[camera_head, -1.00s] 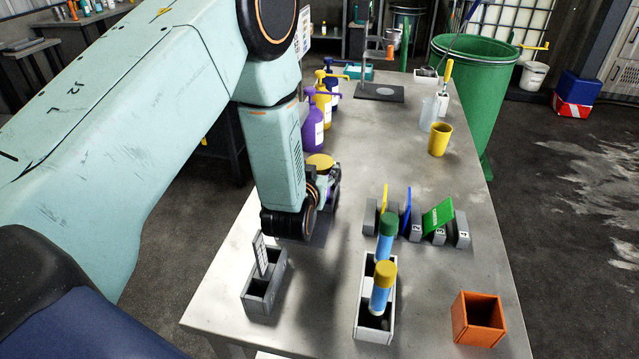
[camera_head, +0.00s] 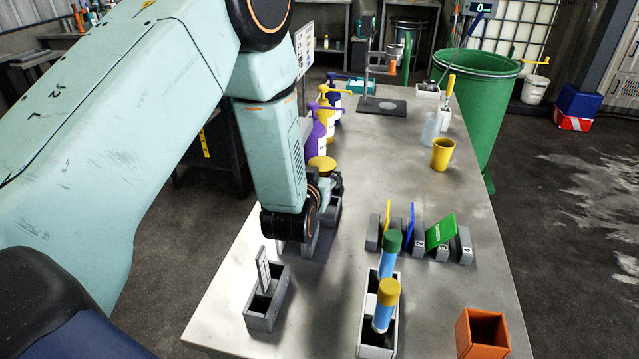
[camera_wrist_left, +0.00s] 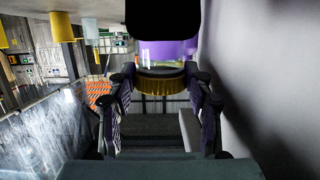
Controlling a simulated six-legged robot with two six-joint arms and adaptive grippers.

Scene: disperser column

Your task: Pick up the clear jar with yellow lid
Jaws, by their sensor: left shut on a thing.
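The clear jar with yellow lid shows in the head view mostly as its round yellow lid (camera_head: 321,163); my left gripper hides most of its body. My left gripper (camera_head: 326,188) is shut on the jar, above the left side of the metal table. In the left wrist view the yellow lid (camera_wrist_left: 160,84) sits between the two fingers of my left gripper (camera_wrist_left: 162,92). The clear jar wall (camera_wrist_left: 160,66) shows above it in that picture, with purple seen through or behind it. My right gripper is not in view.
A grey holder (camera_head: 325,230) stands below the gripper. Purple (camera_head: 316,138), yellow and blue pump bottles stand just behind. A grey box (camera_head: 264,316), a tube box (camera_head: 376,350), a slotted rack (camera_head: 465,246) and an orange bin (camera_head: 483,347) are nearer. The table's middle is clear.

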